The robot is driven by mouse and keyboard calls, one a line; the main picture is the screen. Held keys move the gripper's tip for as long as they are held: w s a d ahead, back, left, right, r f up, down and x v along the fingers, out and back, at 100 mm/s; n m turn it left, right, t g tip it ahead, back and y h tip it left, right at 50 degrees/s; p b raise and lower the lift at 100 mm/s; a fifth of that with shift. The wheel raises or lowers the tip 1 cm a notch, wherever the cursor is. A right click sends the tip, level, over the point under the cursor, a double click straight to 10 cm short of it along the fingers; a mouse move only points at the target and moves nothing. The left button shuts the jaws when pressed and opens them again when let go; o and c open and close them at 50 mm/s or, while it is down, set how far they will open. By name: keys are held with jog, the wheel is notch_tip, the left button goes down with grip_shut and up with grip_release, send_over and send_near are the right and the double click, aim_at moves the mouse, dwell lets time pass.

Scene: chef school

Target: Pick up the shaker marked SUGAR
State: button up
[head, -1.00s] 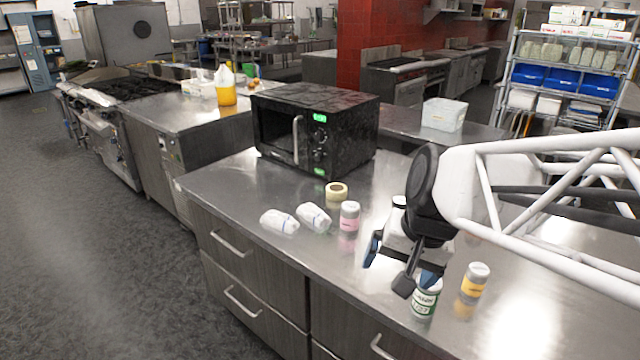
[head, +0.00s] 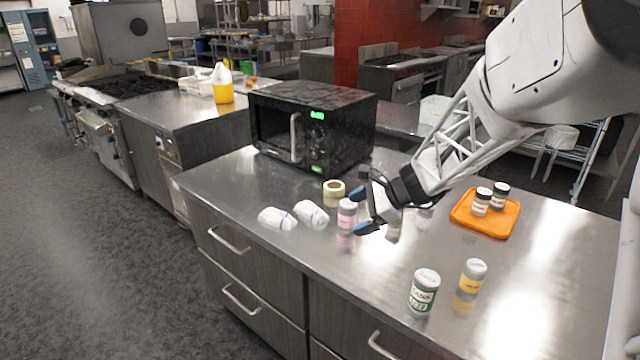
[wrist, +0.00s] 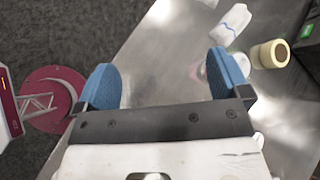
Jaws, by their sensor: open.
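The shakers' lettering is too small for me to read SUGAR surely on any. A pink-labelled shaker (head: 347,214) stands upright on the steel counter. My gripper (head: 363,203) is open and empty just right of it, fingers pointing left. In the wrist view my gripper (wrist: 163,72) has clear counter between its blue fingers, and the right finger partly hides a pale round thing. A green-labelled shaker (head: 424,292) and a yellow-labelled shaker (head: 473,277) stand nearer the front. A red-labelled shaker (head: 482,203) and a dark shaker (head: 500,196) stand on the orange tray (head: 487,227).
The counter's front edge is close. Free counter lies between the pink and green shakers.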

aim_at(356, 210)
jog(key=w+d+f+m+t, duration=0.1)
jog(key=w+d+f+m, duration=0.1)
jog(key=w+f, duration=0.1)
jog(key=w+d+f+m+t+y, duration=0.1)
jog(key=w+d+f+m, duration=0.1)
jog(key=w, duration=0.3)
jog(key=w+d+f+m+t, duration=0.2)
jog(key=w+f+m, duration=0.1)
jog(key=w+m, duration=0.1)
jog(key=shift+w+d+f+y, duration=0.1)
jog(key=shift+w+f+y, duration=0.25)
jog(key=shift+w, duration=0.2)
jog(key=shift+x, duration=1.25)
jog(key=shift+x, duration=2.65)
jog(key=shift+w+d, duration=0.15)
jog(key=shift+w, duration=0.05)
jog(key=c, duration=1.1)
